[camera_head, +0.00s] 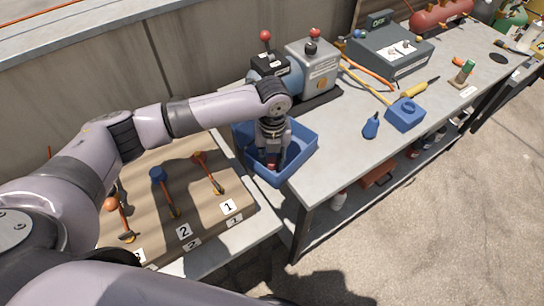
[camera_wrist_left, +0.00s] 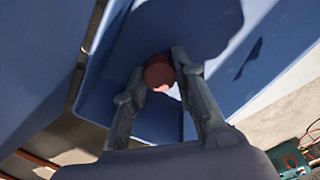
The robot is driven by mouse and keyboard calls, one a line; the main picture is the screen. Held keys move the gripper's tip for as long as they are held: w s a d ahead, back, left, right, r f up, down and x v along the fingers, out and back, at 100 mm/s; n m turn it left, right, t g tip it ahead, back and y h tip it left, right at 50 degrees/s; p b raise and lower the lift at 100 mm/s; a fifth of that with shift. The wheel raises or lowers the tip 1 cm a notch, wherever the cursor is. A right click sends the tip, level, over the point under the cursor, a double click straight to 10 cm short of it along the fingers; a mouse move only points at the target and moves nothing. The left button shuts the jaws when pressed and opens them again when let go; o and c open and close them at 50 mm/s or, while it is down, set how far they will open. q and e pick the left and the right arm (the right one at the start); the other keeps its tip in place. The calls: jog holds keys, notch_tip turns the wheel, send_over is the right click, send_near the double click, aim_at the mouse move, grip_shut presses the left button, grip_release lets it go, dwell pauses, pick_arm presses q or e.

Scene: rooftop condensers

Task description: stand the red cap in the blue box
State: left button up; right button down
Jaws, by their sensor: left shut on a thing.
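The blue box (camera_head: 300,166) stands between the wooden board and the grey bench. My left gripper (camera_head: 272,160) points down into the box from above. It is shut on the red cap (camera_wrist_left: 158,73), which shows between the fingertips in the left wrist view (camera_wrist_left: 160,68). In that view the blue walls of the box (camera_wrist_left: 145,30) surround the cap. In the head view the fingers mostly hide the cap. I cannot tell whether the cap touches the box floor. My right gripper is not in view.
A slanted wooden board (camera_head: 140,205) with several tools and number labels lies left of the box. On the grey bench (camera_head: 340,165) are a gauge unit (camera_head: 312,65), a blue block (camera_head: 405,115), a blue bulb (camera_head: 371,126) and a yellow-handled tool (camera_head: 415,90). The near bench front is clear.

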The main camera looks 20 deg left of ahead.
aim_at(273, 161)
pick_arm(q)
jog(key=shift+f, duration=0.1)
jog(key=o, duration=0.7)
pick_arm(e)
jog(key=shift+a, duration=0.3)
pick_arm(q)
jog(key=shift+o, duration=0.2)
notch_tip(273, 161, up, 12)
jog(key=b, duration=0.1)
jog(key=shift+r, duration=0.2)
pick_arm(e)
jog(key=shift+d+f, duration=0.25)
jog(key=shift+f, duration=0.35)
